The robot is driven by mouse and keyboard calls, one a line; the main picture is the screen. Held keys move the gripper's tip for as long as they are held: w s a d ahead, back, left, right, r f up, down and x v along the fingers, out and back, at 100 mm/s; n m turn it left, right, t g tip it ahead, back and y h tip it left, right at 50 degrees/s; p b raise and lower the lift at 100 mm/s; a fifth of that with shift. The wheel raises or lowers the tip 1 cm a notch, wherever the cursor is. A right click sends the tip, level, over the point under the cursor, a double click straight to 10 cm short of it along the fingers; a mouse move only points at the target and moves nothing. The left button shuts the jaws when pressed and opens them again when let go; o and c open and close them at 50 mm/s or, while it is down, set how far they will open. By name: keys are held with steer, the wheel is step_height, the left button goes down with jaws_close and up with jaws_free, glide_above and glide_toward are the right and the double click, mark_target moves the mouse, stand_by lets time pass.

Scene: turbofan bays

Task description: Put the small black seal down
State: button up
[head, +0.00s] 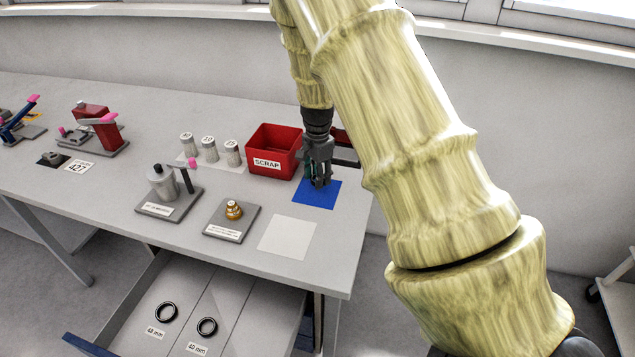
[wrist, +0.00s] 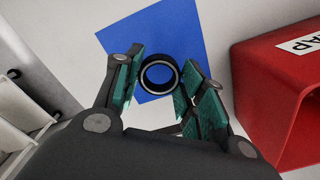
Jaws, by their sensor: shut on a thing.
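My gripper (head: 320,182) points down over the blue square (head: 311,202) near the right end of the bench. In the wrist view my gripper (wrist: 160,82) is shut on the small black seal (wrist: 159,75), a black ring with a lighter inner edge, held between the green finger pads. The blue square (wrist: 178,38) shows behind the ring and through its hole. I cannot tell whether the seal touches the square. In the head view the fingers hide the seal.
A red SCRAP bin (head: 268,163) stands close beside my gripper. A pale square (head: 288,237) lies clear in front. A plate with a brass part (head: 233,209) and a fixture (head: 162,185) stand left. An open drawer (head: 233,300) holds two black rings.

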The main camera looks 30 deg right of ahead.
steer(key=shift+f+p, duration=0.6)
steer(key=shift+f, duration=1.15)
steer(key=shift+f, duration=0.1)
steer(key=o, duration=0.8)
steer(key=shift+o, duration=0.2)
step_height(320, 180, up, 12)
steer(key=b, duration=0.2)
steer(key=shift+b, duration=0.35)
